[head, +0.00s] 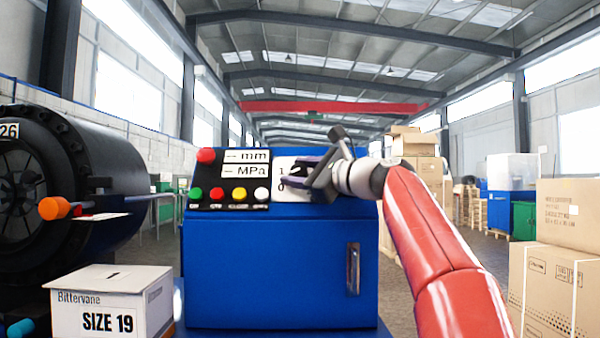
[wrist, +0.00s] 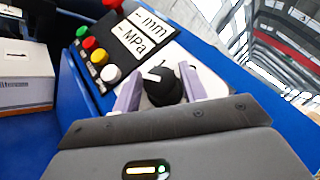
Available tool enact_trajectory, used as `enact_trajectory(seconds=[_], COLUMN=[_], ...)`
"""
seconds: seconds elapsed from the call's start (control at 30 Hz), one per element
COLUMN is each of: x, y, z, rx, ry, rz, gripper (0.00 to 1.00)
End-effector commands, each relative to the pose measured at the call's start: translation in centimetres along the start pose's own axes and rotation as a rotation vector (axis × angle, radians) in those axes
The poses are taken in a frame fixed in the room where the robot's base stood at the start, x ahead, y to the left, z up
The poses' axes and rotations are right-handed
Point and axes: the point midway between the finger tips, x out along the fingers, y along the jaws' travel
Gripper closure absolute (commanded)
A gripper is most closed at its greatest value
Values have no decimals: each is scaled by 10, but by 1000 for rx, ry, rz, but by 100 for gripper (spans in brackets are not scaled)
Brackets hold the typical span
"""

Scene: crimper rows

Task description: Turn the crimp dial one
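The crimp dial is a black round knob (wrist: 165,90) with a white pointer mark, on a white plate (wrist: 205,76) of the blue machine's panel. In the wrist view the two lilac fingers of my gripper (wrist: 159,82) stand on either side of the knob, very close to it. I cannot tell whether both fingers touch it. In the head view my gripper (head: 303,180) is at the panel's right part and hides the dial. Most of the scale around the knob is hidden or too small to read.
The blue machine (head: 280,265) also carries a red button (head: 206,156), "mm" and "MPa" displays (head: 245,163) and a row of coloured buttons (head: 229,194) left of the dial. A "SIZE 19" box (head: 110,305) and a black crimper head (head: 95,180) stand at left. Cartons (head: 555,260) stand at right.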

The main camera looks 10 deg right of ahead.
Motion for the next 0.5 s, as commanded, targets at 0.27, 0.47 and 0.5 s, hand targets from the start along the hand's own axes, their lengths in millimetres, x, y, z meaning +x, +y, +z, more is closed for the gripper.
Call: enact_trajectory(seconds=[0.27,0.47,0.5], x=[0,-9,-14], y=[0,0,0], z=[0,-1,-2], rx=[0,-1,-1], ry=[0,2,2], rz=[-1,-4,-4], gripper=[45,45,45])
